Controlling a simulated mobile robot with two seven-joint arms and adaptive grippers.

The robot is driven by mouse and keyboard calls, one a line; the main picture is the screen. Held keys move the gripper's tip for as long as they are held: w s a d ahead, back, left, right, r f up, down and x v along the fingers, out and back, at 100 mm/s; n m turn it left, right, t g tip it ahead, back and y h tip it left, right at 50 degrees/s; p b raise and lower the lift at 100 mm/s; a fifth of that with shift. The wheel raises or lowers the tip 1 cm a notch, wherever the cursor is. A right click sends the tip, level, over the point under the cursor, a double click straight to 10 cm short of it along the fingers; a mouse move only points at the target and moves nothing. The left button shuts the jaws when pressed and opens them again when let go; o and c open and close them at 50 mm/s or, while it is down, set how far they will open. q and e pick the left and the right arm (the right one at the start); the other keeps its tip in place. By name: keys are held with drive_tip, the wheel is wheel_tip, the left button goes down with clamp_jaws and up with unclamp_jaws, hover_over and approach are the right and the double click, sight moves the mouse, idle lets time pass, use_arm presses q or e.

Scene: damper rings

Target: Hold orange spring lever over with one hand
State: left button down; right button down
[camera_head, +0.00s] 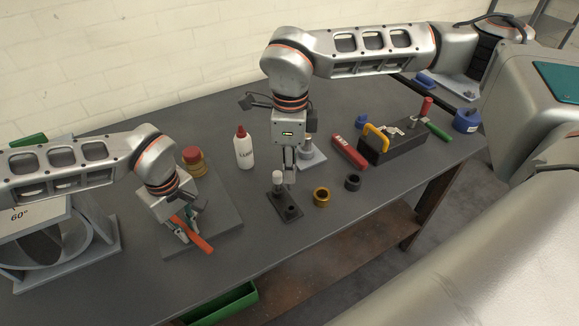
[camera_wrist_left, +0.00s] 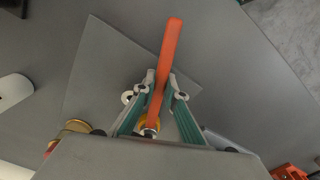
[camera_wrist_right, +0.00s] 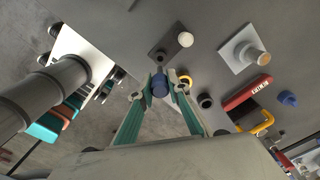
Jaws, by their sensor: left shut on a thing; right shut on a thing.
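The orange spring lever (camera_head: 199,238) sticks out over the grey plate (camera_head: 226,222) at the left of the bench. My left gripper (camera_head: 184,228) is shut on it. In the left wrist view the lever (camera_wrist_left: 171,58) runs between the two fingertips (camera_wrist_left: 162,92), and its lower end is partly hidden. My right gripper (camera_head: 289,177) is over the dark base plate (camera_head: 289,207) with a white-topped post (camera_head: 278,177). In the right wrist view it is shut on a small dark blue cylinder (camera_wrist_right: 160,86); the cylinder is hard to make out in the head view.
A brass ring (camera_head: 321,197) and a dark ring (camera_head: 352,182) lie right of the base plate. A white bottle (camera_head: 244,150) and a red-topped brass jar (camera_head: 194,160) stand behind. A red block (camera_head: 349,152) and black toolbox (camera_head: 392,145) are at right. The front middle is clear.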

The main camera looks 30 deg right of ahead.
sight(291, 189)
drive_tip(key=m, duration=0.5)
drive_tip(key=shift+m, duration=0.3)
drive_tip(key=m, duration=0.5)
drive_tip(key=shift+d, duration=0.1)
drive_tip(key=shift+f, duration=2.25)
drive_tip(key=shift+f, duration=0.3)
drive_tip(key=shift+f, duration=0.15)
drive_tip(key=shift+f, duration=2)
drive_tip(key=shift+f, duration=0.25)
